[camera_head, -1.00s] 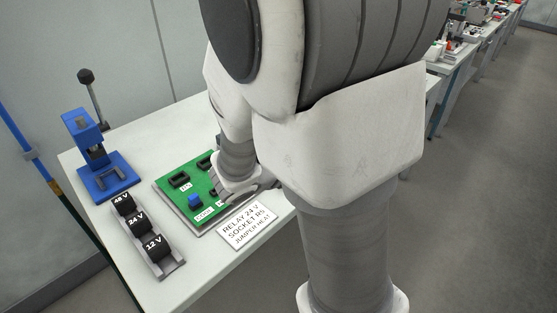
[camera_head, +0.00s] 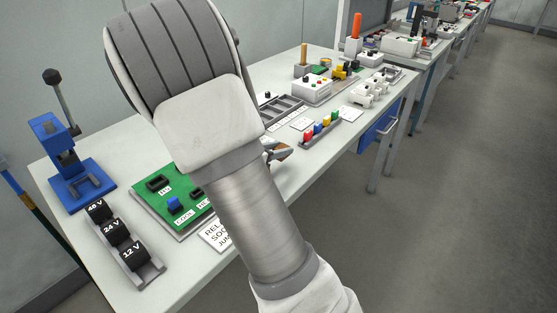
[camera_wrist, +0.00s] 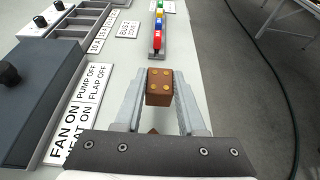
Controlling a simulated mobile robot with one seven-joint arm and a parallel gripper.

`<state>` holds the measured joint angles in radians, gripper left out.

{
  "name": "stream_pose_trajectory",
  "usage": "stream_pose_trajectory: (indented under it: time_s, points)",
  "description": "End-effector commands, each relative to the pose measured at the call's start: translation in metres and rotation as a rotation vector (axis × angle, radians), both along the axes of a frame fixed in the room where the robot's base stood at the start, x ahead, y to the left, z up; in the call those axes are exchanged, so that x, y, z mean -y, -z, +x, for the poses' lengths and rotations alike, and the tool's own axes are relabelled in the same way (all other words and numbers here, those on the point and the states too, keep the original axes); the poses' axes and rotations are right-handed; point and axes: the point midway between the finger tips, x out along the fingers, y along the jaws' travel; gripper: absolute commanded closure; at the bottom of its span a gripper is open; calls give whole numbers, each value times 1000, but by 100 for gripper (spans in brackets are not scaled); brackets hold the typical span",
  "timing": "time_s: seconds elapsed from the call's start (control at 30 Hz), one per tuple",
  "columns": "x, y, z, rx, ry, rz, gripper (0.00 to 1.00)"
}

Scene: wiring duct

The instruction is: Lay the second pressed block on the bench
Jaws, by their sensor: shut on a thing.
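My gripper (camera_wrist: 160,92) is shut on a brown block (camera_wrist: 159,86) with gold dots on its top face. In the wrist view the block is between the fingertips, and a small brown patch shows lower down between the fingers. I cannot tell how high the block is above the bench. The blue lever press (camera_head: 75,170) stands at the bench's far left, with no block visible in it.
A green board (camera_head: 160,205) and a rack of black voltage blocks (camera_head: 117,232) lie at the left. Floor lies beyond the front edge.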

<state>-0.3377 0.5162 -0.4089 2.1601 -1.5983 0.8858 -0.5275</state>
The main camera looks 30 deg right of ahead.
Motion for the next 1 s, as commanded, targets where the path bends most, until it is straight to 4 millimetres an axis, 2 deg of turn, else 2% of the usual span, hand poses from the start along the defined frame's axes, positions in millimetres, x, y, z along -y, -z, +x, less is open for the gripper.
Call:
stream_pose_trajectory:
  time_s: [0.1, 0.2, 0.6, 0.63, 0.7, 0.8, 1.0]
  points:
    - [0, 22, -1, -5, -1, -1, 100]
    - [0, 34, -1, -3, 0, 0, 100]
    - [0, 39, -1, -1, 0, 0, 100]
    - [0, 39, -1, -1, 0, 0, 59]
    - [0, 38, 0, -1, 0, 0, 46]
    - [0, 38, -1, -1, 0, 0, 31]
    - [0, 38, -1, -1, 0, 0, 31]
